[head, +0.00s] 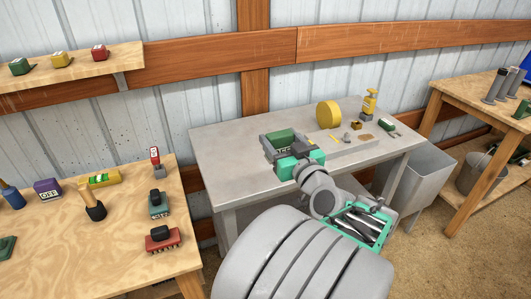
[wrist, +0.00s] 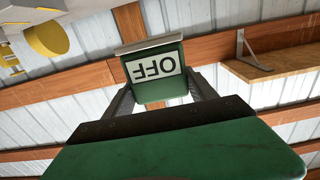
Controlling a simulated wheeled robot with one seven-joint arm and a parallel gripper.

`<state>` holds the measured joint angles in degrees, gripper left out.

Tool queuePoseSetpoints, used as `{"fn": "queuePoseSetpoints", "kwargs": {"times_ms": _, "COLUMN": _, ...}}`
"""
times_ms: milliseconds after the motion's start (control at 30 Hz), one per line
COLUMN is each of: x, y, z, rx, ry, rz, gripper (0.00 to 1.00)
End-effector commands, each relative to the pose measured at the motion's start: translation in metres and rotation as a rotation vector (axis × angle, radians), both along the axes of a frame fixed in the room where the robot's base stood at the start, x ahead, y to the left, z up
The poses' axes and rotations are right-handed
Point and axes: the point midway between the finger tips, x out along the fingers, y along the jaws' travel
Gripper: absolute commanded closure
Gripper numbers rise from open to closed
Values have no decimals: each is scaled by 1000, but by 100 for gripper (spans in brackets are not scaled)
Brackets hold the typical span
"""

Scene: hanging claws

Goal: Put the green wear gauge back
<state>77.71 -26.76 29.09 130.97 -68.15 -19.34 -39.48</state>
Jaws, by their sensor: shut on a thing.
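My gripper (head: 279,139) is shut on a green block (head: 281,141) with a white label, held in front of the grey bench. In the wrist view the block (wrist: 157,88) sits between the two grey fingers. Its label reads OFF, upside down, and a pale grey plate shows at its far edge. I cannot tell from its shape whether this block is the wear gauge. A small green piece (head: 20,66) with a white top rests on the wall shelf, left of a yellow piece (head: 61,60) and a red piece (head: 99,52).
The wooden table at left holds a purple OFF block (head: 47,190), a teal block (head: 158,207) and a red toothed tool (head: 162,240). A grey bin (head: 425,175) stands right.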

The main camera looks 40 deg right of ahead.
Motion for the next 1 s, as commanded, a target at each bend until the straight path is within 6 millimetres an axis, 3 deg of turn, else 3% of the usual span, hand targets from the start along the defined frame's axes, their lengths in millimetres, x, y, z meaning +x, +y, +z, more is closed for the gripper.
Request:
{"fn": "queuePoseSetpoints", "kwargs": {"times_ms": 333, "x": 74, "y": -50, "z": -40, "rx": 4, "ry": 3, "rz": 4, "gripper": 92}}
{"fn": "queuePoseSetpoints", "kwargs": {"times_ms": 500, "x": 98, "y": -68, "z": -80, "rx": 2, "ry": 1, "rz": 2, "gripper": 92}}
{"fn": "queuePoseSetpoints", "kwargs": {"times_ms": 700, "x": 112, "y": -77, "z": -100, "rx": 1, "ry": 1, "rz": 3, "gripper": 92}}
{"fn": "queuePoseSetpoints", "kwargs": {"times_ms": 833, "x": 111, "y": -77, "z": -123, "rx": 3, "ry": 1, "rz": 2, "gripper": 92}}
{"fn": "queuePoseSetpoints", "kwargs": {"times_ms": 1000, "x": 111, "y": -77, "z": -128, "rx": -3, "ry": -1, "rz": 2, "gripper": 92}}
